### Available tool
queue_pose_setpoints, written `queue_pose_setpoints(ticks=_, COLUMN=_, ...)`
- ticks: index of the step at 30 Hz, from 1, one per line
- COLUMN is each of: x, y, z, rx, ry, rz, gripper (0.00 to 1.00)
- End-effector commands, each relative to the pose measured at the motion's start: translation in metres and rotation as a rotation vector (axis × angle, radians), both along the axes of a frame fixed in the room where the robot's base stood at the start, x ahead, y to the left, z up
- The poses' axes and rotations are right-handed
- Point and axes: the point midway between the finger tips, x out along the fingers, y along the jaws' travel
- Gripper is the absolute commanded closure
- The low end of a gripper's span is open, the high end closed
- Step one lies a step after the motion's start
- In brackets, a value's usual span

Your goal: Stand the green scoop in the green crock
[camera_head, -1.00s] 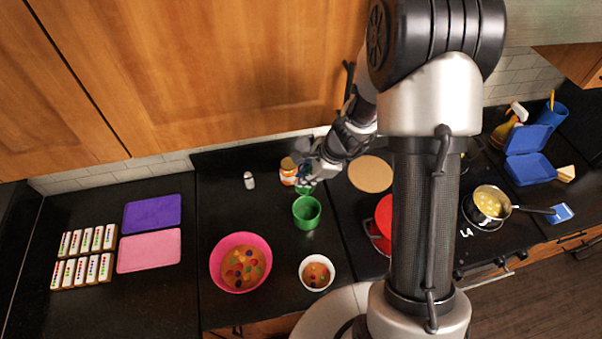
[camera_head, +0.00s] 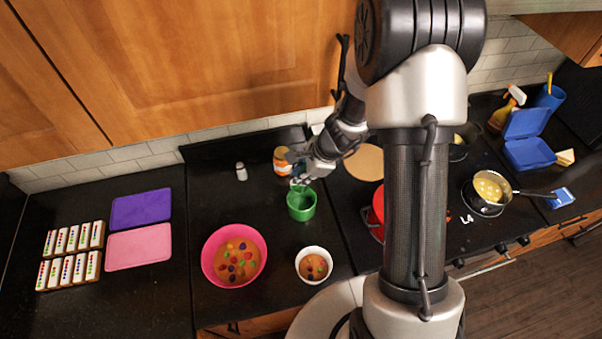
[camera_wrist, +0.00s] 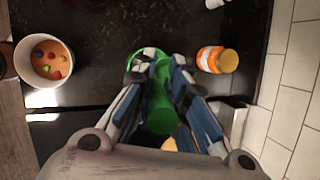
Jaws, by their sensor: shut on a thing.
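The green crock (camera_head: 301,210) stands upright on the dark counter, behind the white bowl. My gripper (camera_head: 299,178) is right above the crock's back rim in the head view. In the wrist view my gripper (camera_wrist: 164,64) is shut on the green scoop (camera_wrist: 160,112), which lies between the two fingers. The crock's rim (camera_wrist: 134,62) shows just past the fingertips there. The fingers hide part of the scoop and the crock. I cannot tell whether the scoop's lower end is inside the crock.
An orange-labelled jar (camera_head: 281,160) stands close behind the crock, with a small shaker (camera_head: 241,172) to its left. A pink bowl (camera_head: 207,262) and a white bowl (camera_head: 314,279) stand in front. A red pot (camera_head: 376,212) is to the right.

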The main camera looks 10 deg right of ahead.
Motion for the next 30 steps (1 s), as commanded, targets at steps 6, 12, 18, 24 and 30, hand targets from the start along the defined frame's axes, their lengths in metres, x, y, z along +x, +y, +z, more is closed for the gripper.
queue_pose_setpoints(ticks=6, x=0.0, y=0.0, z=-0.02, rx=0.0, ry=-0.001, rz=0.0, gripper=1.0)
queue_pose_setpoints(ticks=12, x=0.0, y=0.0, z=-0.035, rx=0.0, ry=-0.001, rz=0.0, gripper=1.0)
queue_pose_setpoints(ticks=18, x=0.0, y=0.0, z=-0.051, rx=0.0, ry=-0.001, rz=0.0, gripper=1.0)
queue_pose_setpoints(ticks=24, x=0.0, y=0.0, z=-0.063, rx=0.0, ry=-0.001, rz=0.001, gripper=1.0)
queue_pose_setpoints(ticks=30, x=0.0, y=0.0, z=-0.067, rx=0.0, ry=-0.001, rz=0.001, gripper=1.0)
